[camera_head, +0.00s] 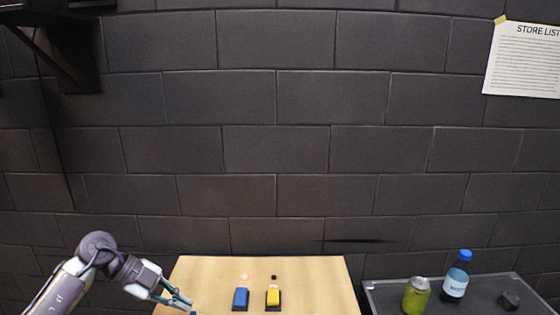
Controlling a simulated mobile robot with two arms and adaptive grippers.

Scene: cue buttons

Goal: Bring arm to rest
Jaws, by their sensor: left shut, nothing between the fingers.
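My left arm comes in from the lower left, and its gripper (181,302) is shut and empty over the left front part of the wooden table (215,268). A blue button (240,298) and a yellow button (273,297) stand side by side on dark bases, to the right of the gripper and apart from it. My right gripper is not in view.
A small pale dot (244,277) and a small dark dot (274,277) lie behind the buttons. A grey tray or cart (385,291) at the right holds a green can (416,296), a blue-capped bottle (456,279) and a dark block (508,300). A dark brick wall (280,150) stands behind.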

